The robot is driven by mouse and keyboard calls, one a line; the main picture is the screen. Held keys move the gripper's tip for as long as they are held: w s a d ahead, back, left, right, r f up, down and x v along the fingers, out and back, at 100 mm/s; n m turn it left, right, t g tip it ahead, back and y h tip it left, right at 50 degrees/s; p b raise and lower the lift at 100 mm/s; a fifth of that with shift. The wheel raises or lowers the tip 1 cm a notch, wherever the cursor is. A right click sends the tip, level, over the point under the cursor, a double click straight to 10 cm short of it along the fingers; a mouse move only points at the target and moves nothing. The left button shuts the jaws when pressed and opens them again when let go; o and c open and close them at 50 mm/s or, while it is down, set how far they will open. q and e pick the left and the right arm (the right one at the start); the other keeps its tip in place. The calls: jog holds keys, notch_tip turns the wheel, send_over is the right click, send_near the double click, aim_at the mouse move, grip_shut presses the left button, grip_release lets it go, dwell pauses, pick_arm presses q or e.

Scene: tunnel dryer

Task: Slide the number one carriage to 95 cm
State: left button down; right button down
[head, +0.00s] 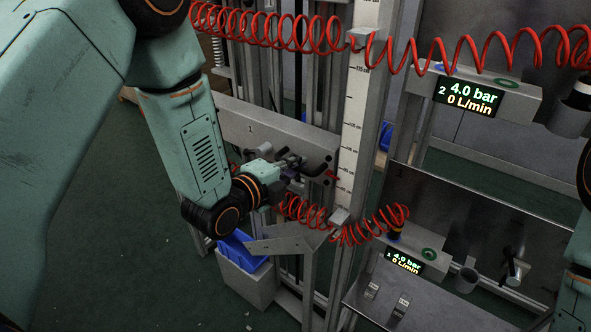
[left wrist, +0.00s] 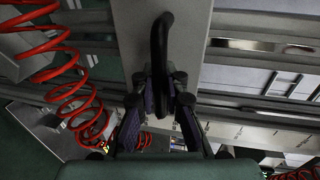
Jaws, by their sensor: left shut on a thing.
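The number one carriage (head: 240,122) is a grey metal plate marked 1, on the upright rails in the middle of the head view. Its black bar handle (head: 320,168) sticks out near its right end. My left gripper (head: 293,162) is shut on this handle; the left wrist view shows the fingers on both sides of the black handle (left wrist: 160,45). A red pointer (head: 332,177) at the carriage's right end lies beside the white centimetre scale (head: 352,125), low on its visible part; the exact reading is too small to tell. My right gripper is out of view.
Red coiled hoses (head: 330,222) hang close below the gripper and across the top. A grey bin with blue content (head: 243,250) stands below. On the right are a panel with a 4.0 bar display (head: 404,262) and a second display (head: 468,97).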

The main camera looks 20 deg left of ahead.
pick_arm(q)
jog(key=shift+r+p, duration=0.6)
jog(key=shift+r, duration=0.8)
jog(key=shift+f, duration=0.15)
jog(key=c, duration=1.9)
grip_release()
jog(key=o, duration=0.4)
jog(key=shift+s+a, duration=0.1)
jog(key=shift+s, duration=0.1)
jog(key=shift+c, duration=0.2)
jog(key=shift+o, duration=0.8)
jog(key=shift+w, duration=0.2)
jog(key=v, duration=1.2)
